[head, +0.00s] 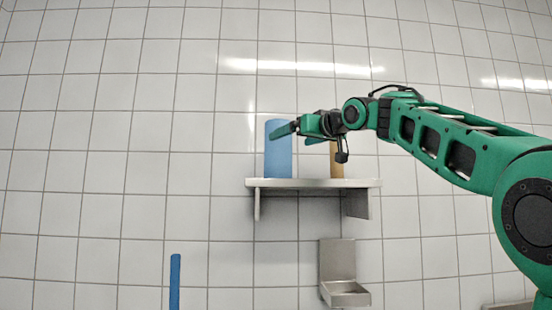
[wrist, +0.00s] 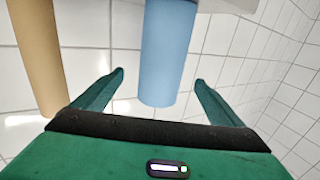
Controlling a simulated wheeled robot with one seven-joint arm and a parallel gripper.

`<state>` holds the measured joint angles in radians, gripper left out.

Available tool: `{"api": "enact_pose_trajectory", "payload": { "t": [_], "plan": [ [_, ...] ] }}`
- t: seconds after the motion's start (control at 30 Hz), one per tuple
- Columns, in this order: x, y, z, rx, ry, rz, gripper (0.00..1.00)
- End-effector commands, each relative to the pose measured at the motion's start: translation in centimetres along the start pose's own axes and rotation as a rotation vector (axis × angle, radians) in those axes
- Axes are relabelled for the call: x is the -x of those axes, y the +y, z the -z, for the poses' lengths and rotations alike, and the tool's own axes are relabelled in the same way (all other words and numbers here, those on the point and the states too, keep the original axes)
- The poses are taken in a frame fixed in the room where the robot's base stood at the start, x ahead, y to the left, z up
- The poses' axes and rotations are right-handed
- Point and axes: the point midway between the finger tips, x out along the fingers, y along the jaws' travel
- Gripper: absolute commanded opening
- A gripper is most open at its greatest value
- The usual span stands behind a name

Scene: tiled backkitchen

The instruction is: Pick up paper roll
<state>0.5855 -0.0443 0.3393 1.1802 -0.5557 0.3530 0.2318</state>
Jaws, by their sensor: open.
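A blue paper roll (head: 278,158) stands upright on the small wall shelf. My gripper (head: 282,131) is open at its upper part, and one green finger overlaps the roll in the head view. In the wrist view the blue roll (wrist: 166,50) lies between the two spread fingers of my gripper (wrist: 159,77). A gap shows between the roll and each finger. Whether either finger touches it cannot be seen.
A tan cylinder (head: 337,166) stands on the shelf (head: 318,183) to the right of the blue roll, partly behind my arm; the wrist view shows it left of my fingers (wrist: 36,55). Below are a metal wall holder (head: 338,262) and a blue upright stick (head: 175,280). Tiled wall stands behind.

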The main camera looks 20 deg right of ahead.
Motion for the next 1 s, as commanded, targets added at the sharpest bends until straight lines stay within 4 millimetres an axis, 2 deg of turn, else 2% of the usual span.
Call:
{"api": "enact_pose_trajectory", "payload": {
  "t": [0.1, 0.33, 0.63, 1.0],
  "plan": [
    [-1.5, -0.4, 0.0, -0.001, 0.0, 0.005, 0.91],
    [-2.9, -0.5, 0.0, -0.001, -0.001, 0.008, 0.91],
    [-6.6, -0.5, 0.0, -0.002, -0.002, 0.008, 0.91],
    [-7.3, -0.5, 0.0, 0.0, -0.002, 0.005, 0.91]
  ]
}}
